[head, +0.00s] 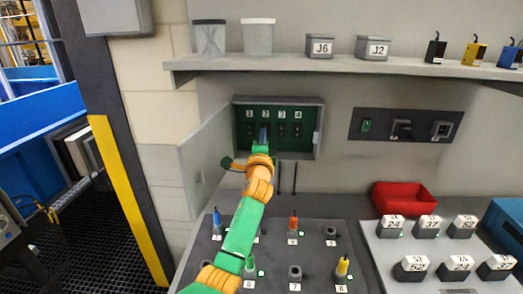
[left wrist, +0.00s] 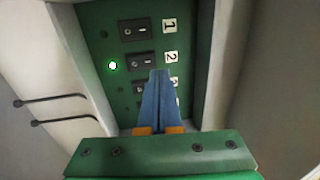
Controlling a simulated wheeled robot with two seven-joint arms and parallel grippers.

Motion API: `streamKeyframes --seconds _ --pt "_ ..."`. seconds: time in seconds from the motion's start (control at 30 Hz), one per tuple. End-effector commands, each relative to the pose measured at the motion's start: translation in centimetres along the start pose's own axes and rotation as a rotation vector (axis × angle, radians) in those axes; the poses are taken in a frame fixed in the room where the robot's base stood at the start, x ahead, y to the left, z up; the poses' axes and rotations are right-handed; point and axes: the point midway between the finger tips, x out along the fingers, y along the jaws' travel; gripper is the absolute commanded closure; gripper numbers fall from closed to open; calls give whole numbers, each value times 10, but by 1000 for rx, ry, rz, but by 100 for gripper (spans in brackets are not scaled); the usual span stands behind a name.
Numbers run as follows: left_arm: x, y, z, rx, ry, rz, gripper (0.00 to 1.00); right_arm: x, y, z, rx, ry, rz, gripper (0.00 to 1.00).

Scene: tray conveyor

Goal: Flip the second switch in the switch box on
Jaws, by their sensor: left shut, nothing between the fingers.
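The switch box (head: 317,150) is on the wall in the head view, with its grey door (head: 205,145) swung open to the left. Its green panel carries a row of numbered black rocker switches. In the left wrist view, switch 1 (left wrist: 136,31) and switch 2 (left wrist: 141,60) show clearly. A lamp (left wrist: 113,65) beside switch 2 glows green; the lamp beside switch 1 is dark. My left gripper (head: 263,130) is shut and empty, its blue fingertips (left wrist: 159,73) at the lower edge of switch 2. Whether they touch it I cannot tell. The fingers partly hide the switches beyond. My right gripper is not in view.
A shelf (head: 400,68) with tubs and small boxes runs above the box. Two dark rods (head: 294,178) stick out below it. A socket panel (head: 405,126) and a red bin (head: 403,198) are to the right. Trays with tools and numbered blocks lie below.

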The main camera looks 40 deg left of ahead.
Motion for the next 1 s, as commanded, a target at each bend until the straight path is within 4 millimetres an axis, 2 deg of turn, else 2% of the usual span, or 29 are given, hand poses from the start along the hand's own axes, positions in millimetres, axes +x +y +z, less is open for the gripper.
streamKeyframes --seconds 0.3,0.5,0.67,1.0 --pt "-57 -12 -1 -1 3 -2 100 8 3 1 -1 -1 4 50" --pt "-84 -19 -1 -1 3 0 100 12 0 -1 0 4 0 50" --pt "-91 -22 -1 -2 3 1 100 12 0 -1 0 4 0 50" --pt "-90 -22 0 -2 2 1 100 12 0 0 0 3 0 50"
